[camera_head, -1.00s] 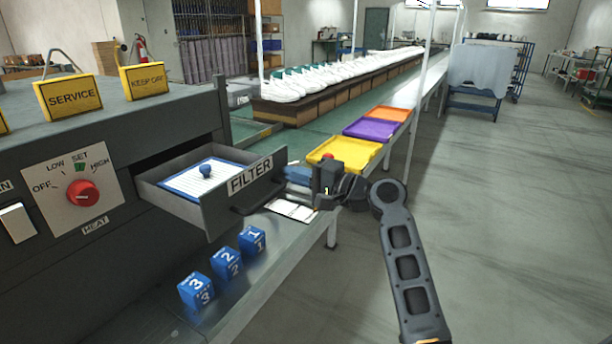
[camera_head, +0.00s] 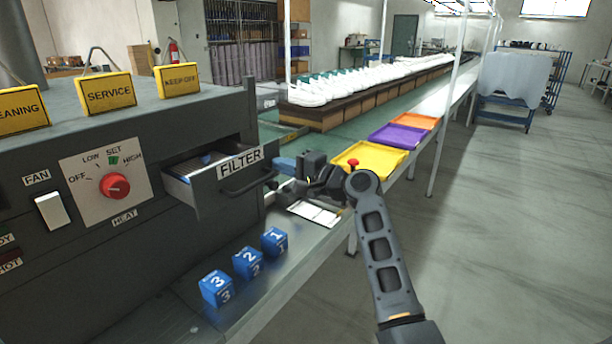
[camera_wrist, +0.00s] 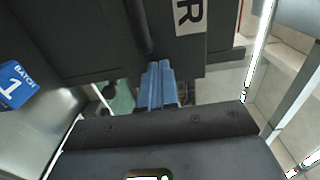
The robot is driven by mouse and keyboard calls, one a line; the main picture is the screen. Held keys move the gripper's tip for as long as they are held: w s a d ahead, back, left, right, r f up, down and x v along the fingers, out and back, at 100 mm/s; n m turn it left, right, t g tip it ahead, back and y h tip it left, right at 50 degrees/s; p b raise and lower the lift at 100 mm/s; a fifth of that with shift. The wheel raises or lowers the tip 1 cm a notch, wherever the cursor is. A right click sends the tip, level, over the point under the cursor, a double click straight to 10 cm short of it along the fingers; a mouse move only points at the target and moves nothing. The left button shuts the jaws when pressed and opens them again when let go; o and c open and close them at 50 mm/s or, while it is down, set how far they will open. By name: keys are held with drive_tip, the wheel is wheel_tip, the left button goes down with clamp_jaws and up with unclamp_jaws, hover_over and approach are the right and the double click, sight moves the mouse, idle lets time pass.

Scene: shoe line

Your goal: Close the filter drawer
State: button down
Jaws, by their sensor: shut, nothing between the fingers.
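The grey filter drawer (camera_head: 205,200) stands partly out of the machine, with its FILTER label and dark handle on the front. Some of its inside still shows behind the front panel. My gripper (camera_head: 284,165) is at the right end of the drawer front, its blue fingers together and empty. In the wrist view the blue fingers (camera_wrist: 157,84) point at the drawer front (camera_wrist: 95,40), beside the handle (camera_wrist: 140,25) and below the R of the label. They look close against the front, but I cannot tell whether they touch.
The dark machine (camera_head: 120,225) carries yellow signs, a red heat knob (camera_head: 115,186) and a white fan switch (camera_head: 50,210). Numbered blue cubes (camera_head: 248,262) stand on the metal ledge below the drawer. A white card (camera_head: 316,212) and a yellow tray (camera_head: 370,160) lie to the right.

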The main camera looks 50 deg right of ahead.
drive_tip(key=w+b, duration=0.1)
drive_tip(key=w, duration=0.5)
drive_tip(key=w+b, duration=0.2)
drive_tip(key=w, duration=0.3)
drive_tip(key=shift+w+a, duration=0.2)
drive_tip(key=shift+w, duration=0.45)
drive_tip(key=shift+w+a+r, duration=0.1)
drive_tip(key=shift+w+r, duration=0.1)
drive_tip(key=shift+r, duration=0.1)
